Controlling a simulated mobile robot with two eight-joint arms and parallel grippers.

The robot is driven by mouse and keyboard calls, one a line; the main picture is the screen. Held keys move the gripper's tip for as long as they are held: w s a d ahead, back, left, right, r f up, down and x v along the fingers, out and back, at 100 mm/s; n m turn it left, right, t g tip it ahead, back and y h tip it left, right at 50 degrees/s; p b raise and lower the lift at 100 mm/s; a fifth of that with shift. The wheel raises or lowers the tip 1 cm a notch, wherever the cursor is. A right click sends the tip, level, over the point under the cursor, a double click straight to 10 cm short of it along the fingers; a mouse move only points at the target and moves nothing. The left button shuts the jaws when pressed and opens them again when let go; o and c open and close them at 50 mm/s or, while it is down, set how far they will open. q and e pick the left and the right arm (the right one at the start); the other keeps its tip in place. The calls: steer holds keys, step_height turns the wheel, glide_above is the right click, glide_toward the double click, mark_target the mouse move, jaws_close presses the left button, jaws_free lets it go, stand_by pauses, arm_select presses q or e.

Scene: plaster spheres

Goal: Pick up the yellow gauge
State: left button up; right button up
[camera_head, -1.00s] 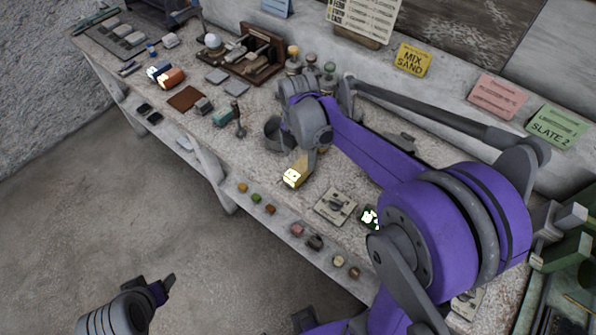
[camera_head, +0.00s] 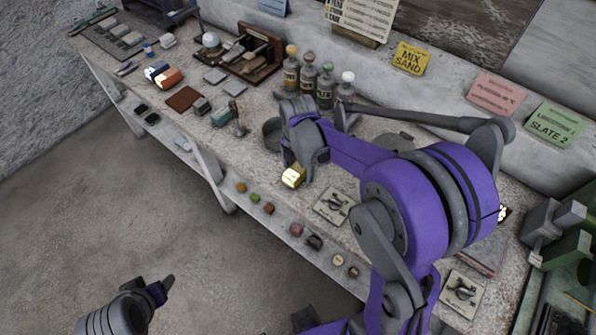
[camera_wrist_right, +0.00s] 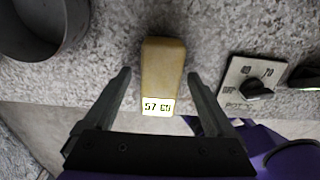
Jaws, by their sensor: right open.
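The yellow gauge (camera_wrist_right: 162,72) is a small block with a lit display that reads as digits in the right wrist view. It lies on the speckled bench top near its front edge. In the head view the gauge (camera_head: 293,177) shows just below my right gripper (camera_head: 308,165), which hides part of it. In the right wrist view my right gripper (camera_wrist_right: 160,80) is open, with one finger on each side of the gauge and gaps between. My left gripper (camera_head: 167,287) is at the lower left, over the floor, away from the bench; its jaws are too small to judge.
A grey round pot (camera_wrist_right: 42,25) stands left of the gauge. A dial plate (camera_wrist_right: 255,84) lies to its right. Several bottles (camera_head: 308,75) stand behind my right arm. Small coloured blocks (camera_head: 255,198) sit on the ledge below the bench front.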

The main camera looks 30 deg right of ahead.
steer(key=shift+f, duration=0.2)
stand_by(0.4)
jaws_close()
stand_by(0.3)
